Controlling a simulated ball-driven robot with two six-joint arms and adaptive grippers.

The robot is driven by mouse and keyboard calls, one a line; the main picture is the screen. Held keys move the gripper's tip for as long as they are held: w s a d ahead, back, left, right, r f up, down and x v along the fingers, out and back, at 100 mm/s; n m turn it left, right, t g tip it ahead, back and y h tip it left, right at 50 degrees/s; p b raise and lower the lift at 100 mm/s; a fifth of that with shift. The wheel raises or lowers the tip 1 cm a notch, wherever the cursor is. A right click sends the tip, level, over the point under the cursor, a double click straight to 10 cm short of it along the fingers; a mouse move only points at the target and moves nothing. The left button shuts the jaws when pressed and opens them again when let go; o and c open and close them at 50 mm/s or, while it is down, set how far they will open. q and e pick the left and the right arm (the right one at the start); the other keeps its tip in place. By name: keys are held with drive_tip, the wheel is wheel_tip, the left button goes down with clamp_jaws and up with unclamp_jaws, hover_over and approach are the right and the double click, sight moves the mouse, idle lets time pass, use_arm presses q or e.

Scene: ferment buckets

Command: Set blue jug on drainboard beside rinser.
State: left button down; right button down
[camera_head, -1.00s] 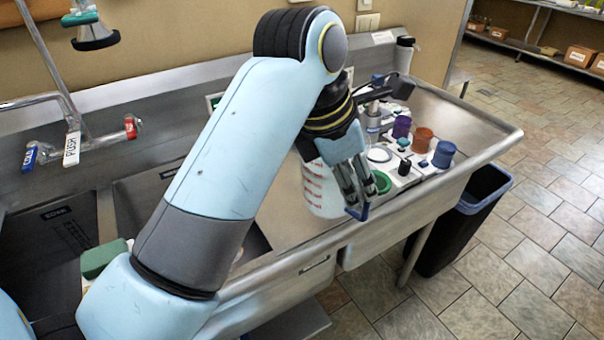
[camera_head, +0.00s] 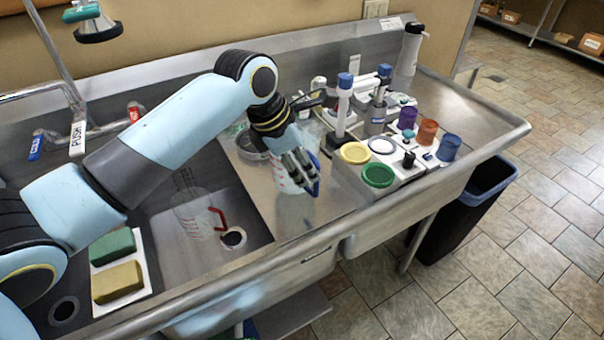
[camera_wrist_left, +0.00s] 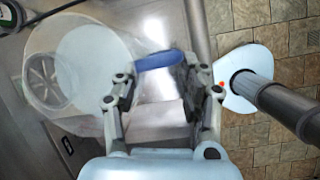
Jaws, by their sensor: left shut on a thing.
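My left gripper (camera_head: 300,176) is shut on the blue handle (camera_wrist_left: 158,60) of a translucent jug. The jug's clear body (camera_head: 284,182) is over the steel drainboard (camera_head: 310,218), right of the sink basin; it fills the upper left of the left wrist view (camera_wrist_left: 100,58). I cannot tell whether its base touches the board. A round, grey fitting, likely the rinser (camera_head: 250,142), lies just behind and left of the jug. In the left wrist view a spoked round fitting (camera_wrist_left: 42,82) shows beside or through the jug wall. My right gripper is not in view.
A jug with a red handle (camera_head: 200,218) is in the sink basin. A white caddy (camera_head: 345,178) with coloured lids, cups and tall tools stands right of the held jug. Sponges (camera_head: 117,282) lie on a white tray at left. A bin (camera_head: 465,215) stands below the counter.

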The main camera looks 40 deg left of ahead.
use_arm(q)
wheel_tip(320, 180, down, 3)
drive_tip(key=shift+f, duration=0.2)
drive_tip(key=c, duration=0.7)
unclamp_jaws()
drive_tip(key=shift+s+f, duration=0.1)
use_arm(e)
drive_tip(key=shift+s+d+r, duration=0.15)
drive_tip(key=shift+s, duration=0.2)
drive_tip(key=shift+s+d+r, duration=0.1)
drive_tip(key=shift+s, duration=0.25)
use_arm(q)
wheel_tip(320, 180, up, 11)
hover_over(311, 190)
drive_tip(key=s+a, duration=0.3)
drive_tip(key=s, duration=0.3)
drive_tip(key=shift+s+d, duration=0.15)
drive_tip(key=shift+s, duration=0.05)
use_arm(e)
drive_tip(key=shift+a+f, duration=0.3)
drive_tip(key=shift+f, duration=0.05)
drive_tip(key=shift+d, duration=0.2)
